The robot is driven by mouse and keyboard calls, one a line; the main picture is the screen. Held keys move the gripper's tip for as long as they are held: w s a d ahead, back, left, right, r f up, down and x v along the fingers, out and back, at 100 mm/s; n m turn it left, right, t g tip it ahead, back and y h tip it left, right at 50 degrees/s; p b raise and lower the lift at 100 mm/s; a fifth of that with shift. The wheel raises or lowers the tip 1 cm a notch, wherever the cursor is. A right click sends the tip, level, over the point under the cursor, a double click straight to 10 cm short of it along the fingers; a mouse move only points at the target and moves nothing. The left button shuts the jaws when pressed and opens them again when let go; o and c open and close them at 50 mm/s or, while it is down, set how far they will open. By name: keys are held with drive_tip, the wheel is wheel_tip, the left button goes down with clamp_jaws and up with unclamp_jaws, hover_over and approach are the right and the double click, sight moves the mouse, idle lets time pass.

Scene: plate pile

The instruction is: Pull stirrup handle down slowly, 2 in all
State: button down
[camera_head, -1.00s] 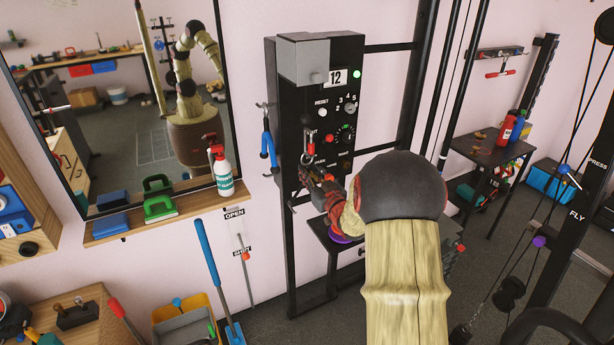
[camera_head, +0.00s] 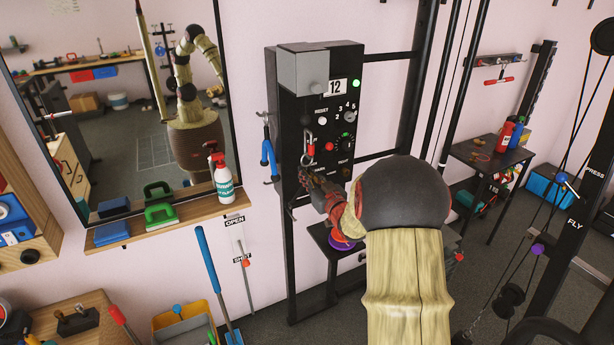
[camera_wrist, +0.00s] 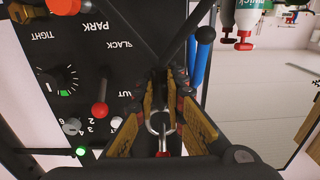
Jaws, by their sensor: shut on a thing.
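A tall black control panel (camera_head: 312,95) stands before me, with a display reading 12 and a lit green lamp. A silver shackle with a red part (camera_head: 310,146) hangs at its front. The wrist view shows the silver ring (camera_wrist: 151,123) between the fingers, with a red piece below it. My gripper (camera_head: 308,180) is just under the shackle, close to the panel; its fingers (camera_wrist: 163,100) are closed in on the hanging stirrup handle. The handle itself is mostly hidden by the fingers, so its outline is unclear.
A blue-handled tool (camera_head: 267,150) hangs left of the panel. A purple-topped item (camera_head: 342,243) is under my wrist. A shelf with a spray bottle (camera_head: 221,176) is further left.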

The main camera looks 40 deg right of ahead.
drive_tip(key=shift+f, duration=0.25)
drive_tip(key=shift+r+p, duration=0.6)
drive_tip(key=shift+r, duration=0.55)
drive_tip(key=shift+r+p, duration=0.6)
drive_tip(key=shift+r, duration=0.55)
drive_tip(key=shift+r+p, duration=0.3)
drive_tip(key=shift+r, duration=0.3)
drive_tip(key=shift+f, duration=0.15)
drive_tip(key=shift+f, duration=0.1)
